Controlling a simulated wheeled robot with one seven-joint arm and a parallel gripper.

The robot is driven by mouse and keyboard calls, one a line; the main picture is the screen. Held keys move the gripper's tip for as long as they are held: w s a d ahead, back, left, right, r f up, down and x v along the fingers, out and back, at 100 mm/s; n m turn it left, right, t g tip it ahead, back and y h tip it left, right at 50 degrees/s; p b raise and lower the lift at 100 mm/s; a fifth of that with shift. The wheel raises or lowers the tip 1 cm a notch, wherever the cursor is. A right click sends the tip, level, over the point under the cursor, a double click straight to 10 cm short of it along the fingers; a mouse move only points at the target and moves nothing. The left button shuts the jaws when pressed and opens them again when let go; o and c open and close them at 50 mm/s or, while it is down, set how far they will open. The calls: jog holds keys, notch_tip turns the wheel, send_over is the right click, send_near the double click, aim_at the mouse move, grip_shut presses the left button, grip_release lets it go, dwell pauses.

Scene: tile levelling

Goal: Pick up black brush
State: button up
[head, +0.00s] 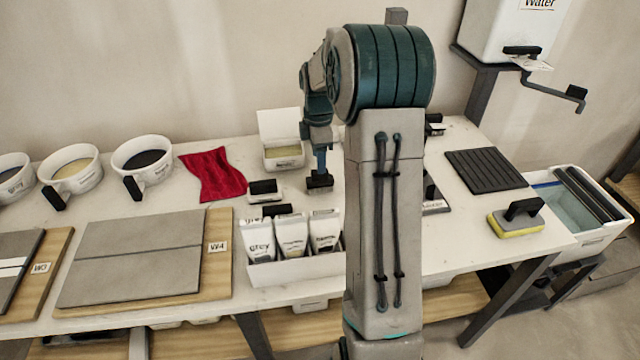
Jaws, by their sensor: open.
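A small block with a black top and pale lower part (264,188), which looks like a brush, lies on the white table just left of my gripper. My gripper (320,184) points down above the table, between the block and my arm column. Its fingers are small and dark here, and the gap between them is hard to make out. I see nothing clearly held in it. Another dark item (277,210) shows behind the tubes. My arm hides part of the table to the right.
A white box of labelled tubes (290,272) stands in front of my gripper, and an open white box (283,150) behind it. A red cloth (213,174) lies to the left. A yellow sponge float (516,219) and black ribbed mat (485,169) are at right.

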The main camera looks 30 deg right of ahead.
aim_at(320, 177)
jog(key=f, duration=0.7)
jog(key=shift+s+f, duration=0.1)
jog(key=shift+s, duration=0.2)
jog(key=c, duration=1.1)
